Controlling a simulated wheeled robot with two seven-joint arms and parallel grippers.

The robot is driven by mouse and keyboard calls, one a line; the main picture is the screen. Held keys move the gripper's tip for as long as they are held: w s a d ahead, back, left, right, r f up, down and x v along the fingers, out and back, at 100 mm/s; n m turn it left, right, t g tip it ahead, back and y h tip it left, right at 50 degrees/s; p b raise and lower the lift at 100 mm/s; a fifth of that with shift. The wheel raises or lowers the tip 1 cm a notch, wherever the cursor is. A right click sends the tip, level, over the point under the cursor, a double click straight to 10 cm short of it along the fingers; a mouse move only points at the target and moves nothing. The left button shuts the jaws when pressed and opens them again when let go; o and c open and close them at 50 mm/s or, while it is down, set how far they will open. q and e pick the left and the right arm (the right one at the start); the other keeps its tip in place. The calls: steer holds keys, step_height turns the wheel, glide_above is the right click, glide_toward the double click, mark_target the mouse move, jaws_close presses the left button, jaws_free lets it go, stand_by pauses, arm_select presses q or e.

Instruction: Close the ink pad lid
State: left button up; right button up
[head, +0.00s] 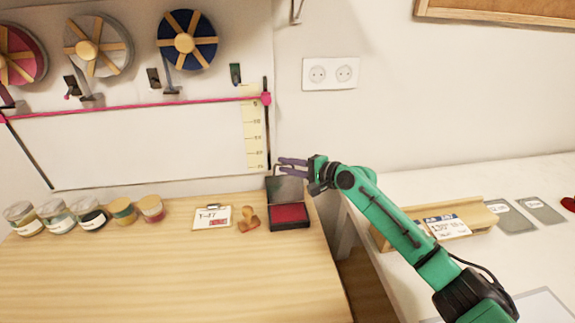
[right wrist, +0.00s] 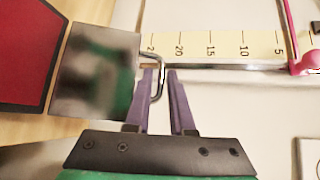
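The ink pad (head: 289,215) sits on the wooden tabletop, a dark case with a red pad. Its dark, shiny lid (head: 287,190) stands raised at the back. In the right wrist view, the lid (right wrist: 92,75) and red pad (right wrist: 28,50) are at left. A bent metal handle (right wrist: 161,72) sticks out from the lid's edge. My right gripper (head: 280,168) is at the lid's top edge. In the right wrist view, its purple fingers (right wrist: 161,75) are partly open, a narrow gap apart, with the handle's bar between them; firm contact is not visible. My left gripper is not in view.
A wooden stamp (head: 249,219) and small card (head: 212,217) lie left of the ink pad. Several jars (head: 90,215) stand farther left. A wall-mounted board with a ruler (head: 255,135) rises behind. A white table (head: 540,240) at right holds a wooden holder (head: 485,215).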

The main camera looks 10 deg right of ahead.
jaws_close()
steer(key=shift+f, duration=0.1)
stand_by(1.2)
